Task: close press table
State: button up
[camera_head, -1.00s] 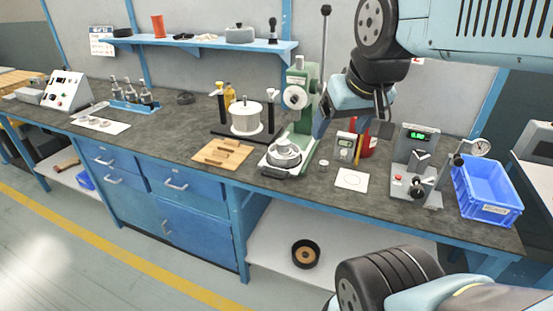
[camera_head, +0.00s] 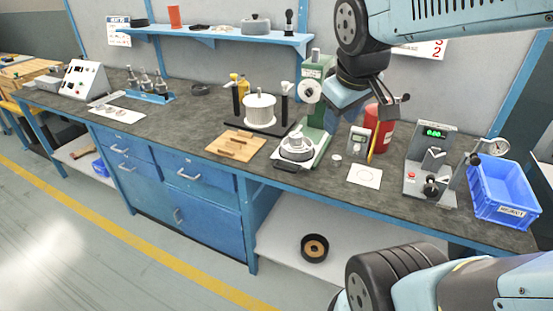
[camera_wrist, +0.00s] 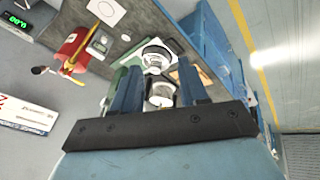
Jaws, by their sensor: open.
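A green bench press (camera_head: 320,118) stands on the workbench near its middle. Its press table (camera_head: 297,149) is low at the front, with a pale round part on it and a dark handle (camera_head: 287,167) at its front edge. My gripper (camera_head: 388,108) is open and empty, above and to the right of the press table, apart from it. In the wrist view the open fingers of my gripper (camera_wrist: 160,84) point toward the green press (camera_wrist: 122,76) and the round part on its table (camera_wrist: 155,54). My arm hides the press's upper lever in the head view.
A meter, a yellow pencil and a red canister (camera_head: 381,128) stand right of the press. A wooden board (camera_head: 235,146) and a white spool (camera_head: 260,110) are to its left. A gauge fixture (camera_head: 432,165) and blue crate (camera_head: 503,195) are further right. Floor in front is clear.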

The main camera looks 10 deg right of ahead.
jog(key=w+a+f+n, duration=0.1)
jog(key=w+f+n, duration=0.1)
jog(key=w+n, duration=0.1)
jog(key=w+a+f+n+h, duration=0.1)
jog(key=w+f+n, duration=0.2)
jog(key=n, duration=0.2)
jog(key=w+a+f+n+g, duration=0.1)
jog(key=w+a+f+n, duration=0.1)
jog(key=w+n, duration=0.1)
jog(key=shift+w+a+f+n, duration=0.1)
jog(key=shift+w+f+n, duration=0.2)
jog(key=shift+n, duration=0.2)
grip_shut()
jog(key=n+g, duration=0.1)
jog(key=n, duration=1.1)
send_near(279, 168)
jog(key=s+a+r, duration=0.2)
jog(key=s+r, duration=0.2)
jog(key=s, duration=0.2)
jog(key=x, duration=0.4)
jog(key=w+x, duration=0.1)
jog(key=x, duration=0.3)
jog(key=w+d+x, duration=0.1)
jog(key=x, duration=0.3)
jog(key=shift+r, duration=0.35)
jog(key=shift+w+d, duration=0.3)
jog(key=shift+w, duration=0.1)
